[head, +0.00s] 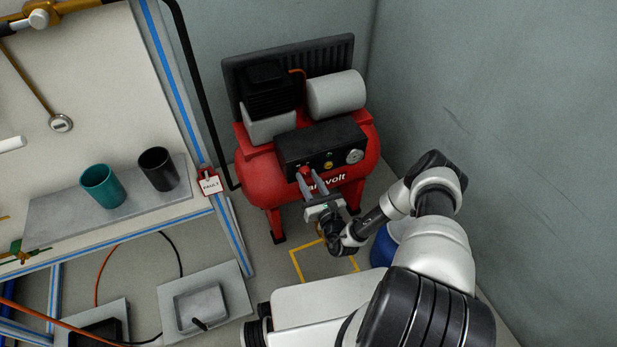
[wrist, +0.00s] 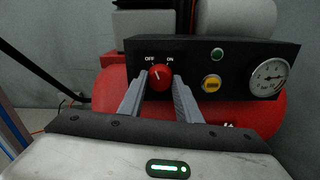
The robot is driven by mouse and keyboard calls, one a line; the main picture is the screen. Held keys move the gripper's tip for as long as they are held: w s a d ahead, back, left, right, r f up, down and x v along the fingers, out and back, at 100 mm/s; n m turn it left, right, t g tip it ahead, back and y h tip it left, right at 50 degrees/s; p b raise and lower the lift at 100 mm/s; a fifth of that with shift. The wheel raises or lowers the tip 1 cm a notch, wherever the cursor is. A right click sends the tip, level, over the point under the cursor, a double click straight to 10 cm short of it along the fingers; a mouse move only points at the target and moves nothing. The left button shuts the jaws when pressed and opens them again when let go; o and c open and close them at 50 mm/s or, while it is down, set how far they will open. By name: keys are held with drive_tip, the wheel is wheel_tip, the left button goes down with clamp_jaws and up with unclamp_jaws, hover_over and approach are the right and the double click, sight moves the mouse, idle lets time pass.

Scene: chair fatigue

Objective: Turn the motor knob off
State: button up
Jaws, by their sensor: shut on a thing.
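The red motor knob (wrist: 160,77) sits on the compressor's black control panel (wrist: 225,62), below the printed words OFF and ON. Its white mark leans slightly up and left, toward OFF. My gripper (wrist: 159,84) is shut on the knob, one finger on each side. In the head view my gripper (head: 309,176) reaches the panel's lower left from the front, and the knob (head: 304,170) is partly hidden by the fingers. The red compressor (head: 255,180) stands against the back wall.
A green button (wrist: 217,54), a yellow button (wrist: 211,83) and a pressure gauge (wrist: 269,77) sit right of the knob. A workbench (head: 150,215) with two cups and a FAULT tag (head: 210,185) stands at left. A wall is close on the right.

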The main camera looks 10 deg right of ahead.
drive_tip(key=shift+r+n, duration=0.1)
drive_tip(key=shift+n, duration=0.6)
drive_tip(key=shift+o, duration=0.2)
drive_tip(key=shift+p, duration=0.3)
drive_tip(key=o, duration=1)
